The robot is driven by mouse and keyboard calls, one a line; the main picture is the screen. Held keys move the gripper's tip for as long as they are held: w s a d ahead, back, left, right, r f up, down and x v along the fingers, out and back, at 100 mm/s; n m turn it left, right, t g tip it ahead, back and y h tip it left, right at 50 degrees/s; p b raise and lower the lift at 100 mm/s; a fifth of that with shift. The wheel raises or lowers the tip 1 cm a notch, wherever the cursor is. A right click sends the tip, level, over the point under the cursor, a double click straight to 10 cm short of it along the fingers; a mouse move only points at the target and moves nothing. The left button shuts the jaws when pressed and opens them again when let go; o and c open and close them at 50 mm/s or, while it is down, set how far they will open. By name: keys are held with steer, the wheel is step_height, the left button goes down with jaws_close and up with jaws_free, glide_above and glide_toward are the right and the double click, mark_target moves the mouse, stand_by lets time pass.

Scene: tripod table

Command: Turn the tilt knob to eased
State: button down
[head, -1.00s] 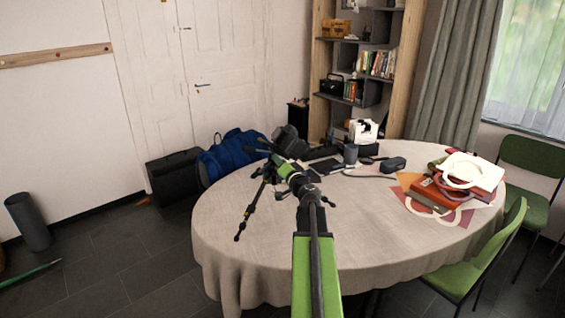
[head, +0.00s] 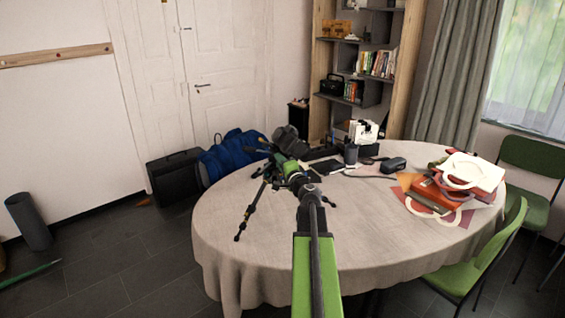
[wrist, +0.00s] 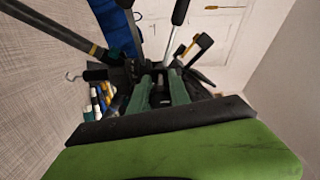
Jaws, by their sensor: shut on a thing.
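The dark tripod (head: 246,213) stands on the cloth-covered table (head: 225,225), its legs spread. My arm hides part of its head in the head view. In the wrist view a dark leg (wrist: 55,32) and bars of the tripod surround my gripper (wrist: 160,78). My gripper is at the tripod head, its two green fingers shut on a small dark part between them, the tilt knob (wrist: 160,86). The knob is mostly hidden by the fingers, and its setting cannot be read. In the head view my gripper (head: 281,161) is small and partly covered by my wrist.
A black camera bag or similar dark thing (head: 288,140) lies behind the tripod. The table's front middle is clear. A green chair (head: 480,255) is at the right.

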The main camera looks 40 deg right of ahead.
stand_by(0.4)
steer(key=c, duration=1.5)
jaws_free()
